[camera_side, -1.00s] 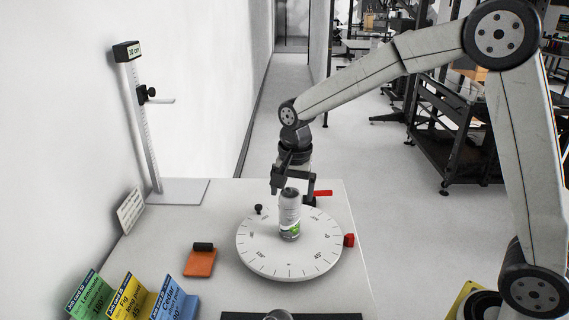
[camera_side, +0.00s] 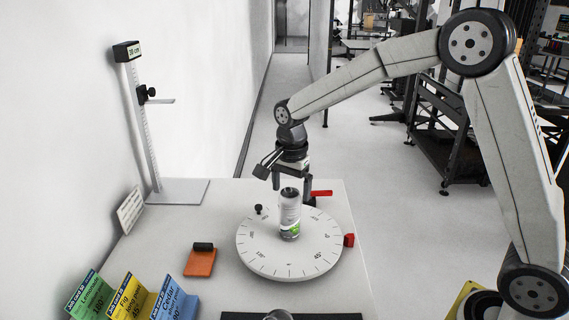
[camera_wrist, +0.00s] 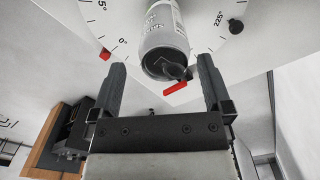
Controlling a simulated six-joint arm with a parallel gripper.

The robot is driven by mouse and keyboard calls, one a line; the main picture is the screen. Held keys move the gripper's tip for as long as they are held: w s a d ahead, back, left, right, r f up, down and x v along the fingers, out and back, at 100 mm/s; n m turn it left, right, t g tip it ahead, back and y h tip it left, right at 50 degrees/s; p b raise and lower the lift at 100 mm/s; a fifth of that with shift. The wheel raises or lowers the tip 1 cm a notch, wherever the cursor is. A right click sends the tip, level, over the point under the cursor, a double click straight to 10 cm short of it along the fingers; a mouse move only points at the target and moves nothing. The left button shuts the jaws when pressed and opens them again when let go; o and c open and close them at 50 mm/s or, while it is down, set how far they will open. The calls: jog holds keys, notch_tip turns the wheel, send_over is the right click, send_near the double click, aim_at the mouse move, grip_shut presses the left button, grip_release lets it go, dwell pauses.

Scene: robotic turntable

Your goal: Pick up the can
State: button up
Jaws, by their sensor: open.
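The can (camera_side: 290,212) is a grey cylinder with a green patch on its label. It stands upright near the middle of the white round turntable (camera_side: 262,258), which has degree marks. In the wrist view the can (camera_wrist: 163,30) shows its dark top between and beyond the fingertips. My gripper (camera_side: 292,188) is open at the top of the can, with its fingers apart. In the wrist view my gripper (camera_wrist: 160,62) has one finger on each side of the can's top, and nothing is clamped. Whether a finger touches the can cannot be told.
A red block (camera_side: 349,240) is at the turntable's right rim and a black knob (camera_side: 258,209) at its back left. A red handle (camera_side: 322,193) is behind. A height gauge (camera_side: 140,120), an orange pad (camera_side: 200,262) and coloured cards (camera_side: 130,298) stand left.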

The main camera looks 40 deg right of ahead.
aim_at(290, 192)
jog(key=shift+w+f, duration=0.2)
jog(key=shift+f, duration=2.45)
grip_shut()
jog(key=shift+r, duration=0.1)
jog(key=shift+r, duration=0.75)
jog(key=s+r, duration=1.1)
jog(key=s, duration=0.3)
jog(key=shift+d+r, duration=0.2)
